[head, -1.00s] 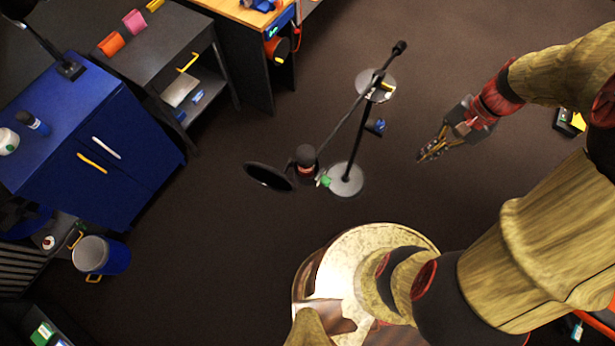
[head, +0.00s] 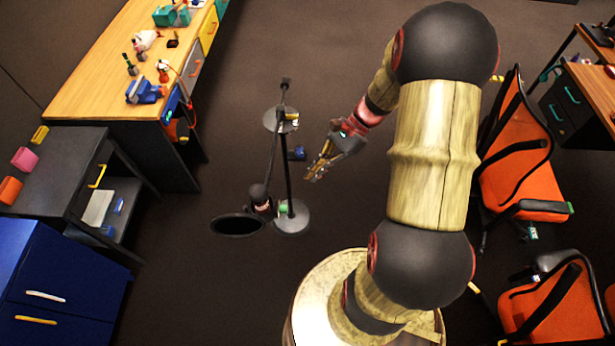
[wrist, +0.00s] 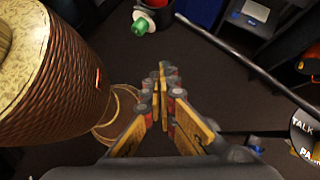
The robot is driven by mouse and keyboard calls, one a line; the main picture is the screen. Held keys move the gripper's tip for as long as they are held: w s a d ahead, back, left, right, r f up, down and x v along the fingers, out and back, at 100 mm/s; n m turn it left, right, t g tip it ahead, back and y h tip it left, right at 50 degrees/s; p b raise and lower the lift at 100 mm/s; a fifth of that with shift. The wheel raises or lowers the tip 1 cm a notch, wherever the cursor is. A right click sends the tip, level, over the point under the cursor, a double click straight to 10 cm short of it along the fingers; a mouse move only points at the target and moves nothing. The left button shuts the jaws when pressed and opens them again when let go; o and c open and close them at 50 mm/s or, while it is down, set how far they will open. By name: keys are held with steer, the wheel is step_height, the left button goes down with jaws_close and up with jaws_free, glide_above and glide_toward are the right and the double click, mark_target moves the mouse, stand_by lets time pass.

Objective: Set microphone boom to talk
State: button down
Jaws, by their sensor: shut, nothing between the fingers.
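The microphone boom (head: 271,157) is a dark bar on a stand with a round grey base (head: 292,217). It crosses the round marked plate (head: 271,121) near the stand's top and slopes down to a black microphone (head: 260,197) and a dark round pop filter (head: 237,226). In the wrist view the boom (wrist: 245,65) runs diagonally at upper right. The plate (wrist: 300,128) there reads "TALK" and part of "PA". My gripper (head: 310,178) is just right of the stand in the head view, pointing down-left. Its fingers (wrist: 162,72) are shut and empty, apart from the boom.
A green knob (wrist: 143,24) shows near the microphone in the wrist view. A wooden workbench (head: 90,85), a grey cart (head: 62,165) and a blue cabinet (head: 60,290) stand left. Orange chairs (head: 520,170) stand right. Floor around the stand is clear.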

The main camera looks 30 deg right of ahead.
steer(key=a+f, duration=0.5)
steer(key=a, duration=0.4)
steer(key=shift+w+f, duration=0.2)
steer(key=shift+f, duration=0.05)
steer(key=shift+a, duration=0.15)
steer(key=shift+w, duration=0.1)
